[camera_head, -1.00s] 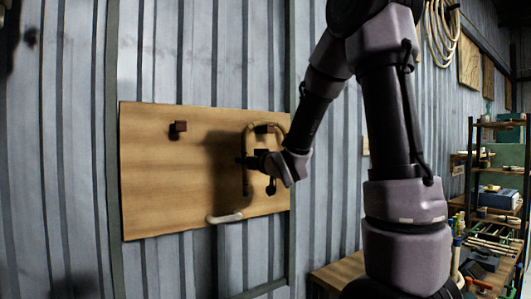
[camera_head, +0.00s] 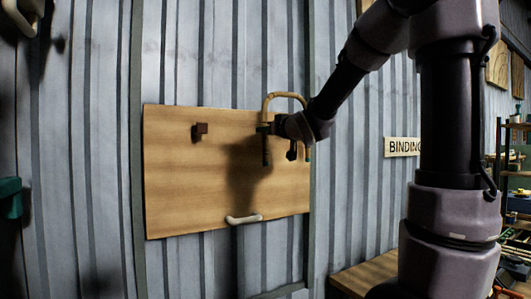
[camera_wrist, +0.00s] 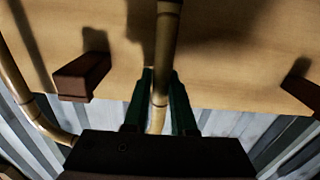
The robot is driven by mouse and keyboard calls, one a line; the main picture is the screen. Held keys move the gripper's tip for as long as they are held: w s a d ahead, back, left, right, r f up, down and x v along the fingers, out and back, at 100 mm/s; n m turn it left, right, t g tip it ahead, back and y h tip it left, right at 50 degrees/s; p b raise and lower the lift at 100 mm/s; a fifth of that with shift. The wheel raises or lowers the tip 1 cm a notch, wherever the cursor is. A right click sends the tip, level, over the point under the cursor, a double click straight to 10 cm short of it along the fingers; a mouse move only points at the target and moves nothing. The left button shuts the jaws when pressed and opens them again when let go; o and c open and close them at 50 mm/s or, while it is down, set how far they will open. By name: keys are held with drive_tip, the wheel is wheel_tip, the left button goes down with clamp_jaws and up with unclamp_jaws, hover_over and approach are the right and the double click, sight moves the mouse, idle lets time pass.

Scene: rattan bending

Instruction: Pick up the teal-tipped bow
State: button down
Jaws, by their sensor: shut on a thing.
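The bow (camera_head: 284,95) is a bent rattan rod with an arched top. The arch now stands above the top edge of the wooden board. My gripper (camera_head: 266,130) is shut on one leg of it. In the wrist view the bow's straight leg (camera_wrist: 163,60) runs between the two green fingers (camera_wrist: 160,105). A second, curved rattan stretch (camera_wrist: 30,98) shows at the left there; I cannot tell how it joins.
The board (camera_head: 190,185) is on a corrugated metal wall. It bears a brown peg (camera_head: 200,130) and a pale curved rattan piece (camera_head: 243,218) near its lower edge. A "BINDING" sign (camera_head: 402,147) is to the right. A wooden bench (camera_head: 365,272) is at lower right, with shelves beyond.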

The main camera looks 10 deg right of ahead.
sight(274, 94)
wheel_tip(274, 94, up, 16)
drive_tip(key=shift+a+f, duration=0.1)
drive_tip(key=shift+a, duration=0.05)
drive_tip(key=shift+r, duration=0.85)
